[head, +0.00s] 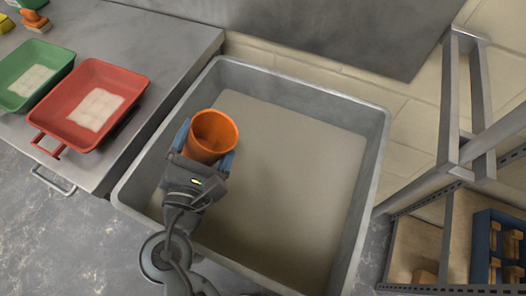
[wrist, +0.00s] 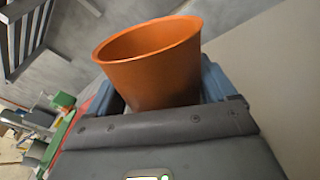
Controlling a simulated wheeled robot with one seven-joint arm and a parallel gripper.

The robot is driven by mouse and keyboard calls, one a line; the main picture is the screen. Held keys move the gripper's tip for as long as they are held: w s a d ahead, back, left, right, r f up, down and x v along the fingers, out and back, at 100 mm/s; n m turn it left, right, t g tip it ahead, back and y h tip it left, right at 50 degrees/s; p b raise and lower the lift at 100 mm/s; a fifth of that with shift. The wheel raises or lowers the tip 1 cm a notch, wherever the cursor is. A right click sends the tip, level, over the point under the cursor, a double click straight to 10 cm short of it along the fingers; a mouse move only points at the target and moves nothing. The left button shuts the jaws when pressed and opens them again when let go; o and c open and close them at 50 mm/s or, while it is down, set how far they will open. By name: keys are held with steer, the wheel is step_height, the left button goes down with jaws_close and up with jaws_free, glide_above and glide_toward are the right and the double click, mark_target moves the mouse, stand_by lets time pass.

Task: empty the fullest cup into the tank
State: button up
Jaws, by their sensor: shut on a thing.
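An orange cup (head: 212,137) is between the blue fingers of my gripper (head: 203,150), which is shut on it. In the head view the cup is over the left part of the large grey tank (head: 376,150), with its mouth facing up toward the camera. The tank has a wide, flat beige fill or floor (head: 290,180). In the wrist view the orange cup (wrist: 150,68) stands between the fingers, its rim at the top. I cannot see what the cup holds.
A metal table (head: 150,40) left of the tank carries a red tray (head: 128,77) and a green tray (head: 52,54), each with a pale patch inside. A metal rack (head: 449,100) stands at the right, with a blue crate (head: 482,240) low on it.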

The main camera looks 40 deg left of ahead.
mark_target(228, 123)
steer(key=shift+w+d+f+m+b, duration=0.45)
steer(key=shift+m+b, duration=0.25)
steer(key=shift+m, duration=0.2)
steer(key=shift+d+f+m+g+b, duration=0.2)
steer(key=shift+m+g+b, duration=0.1)
steer(key=shift+m+b, duration=0.25)
steer(key=shift+r+m+y, duration=0.4)
steer(key=shift+r+m, duration=0.2)
steer(key=shift+m, duration=0.15)
steer(key=shift+w+r+m+g+b, duration=0.1)
steer(key=shift+r+m+g+b, duration=0.35)
steer(key=shift+m, duration=0.15)
steer(key=shift+w+d+r+m+b, duration=0.15)
steer(key=shift+r+m+b, duration=0.35)
steer(key=shift+m, duration=0.3)
steer(key=shift+w+d+r+m+g+y, duration=0.3)
steer(key=shift+d+m+g, duration=0.05)
steer(key=shift+d+m, duration=0.15)
steer(key=shift+w+d+r+m+b, duration=0.2)
steer(key=shift+w+d+m+b, duration=0.05)
steer(key=shift+m+b, duration=0.05)
steer(key=shift+w+d+r+m+g+y+p, duration=0.2)
steer(key=shift+r+m+p, duration=0.1)
steer(key=shift+m+p, duration=0.2)
steer(key=shift+w+d+r+m+g+y+p, duration=0.1)
steer(key=shift+d+r+m+y+p, duration=0.1)
steer(key=shift+r+m+p, duration=0.3)
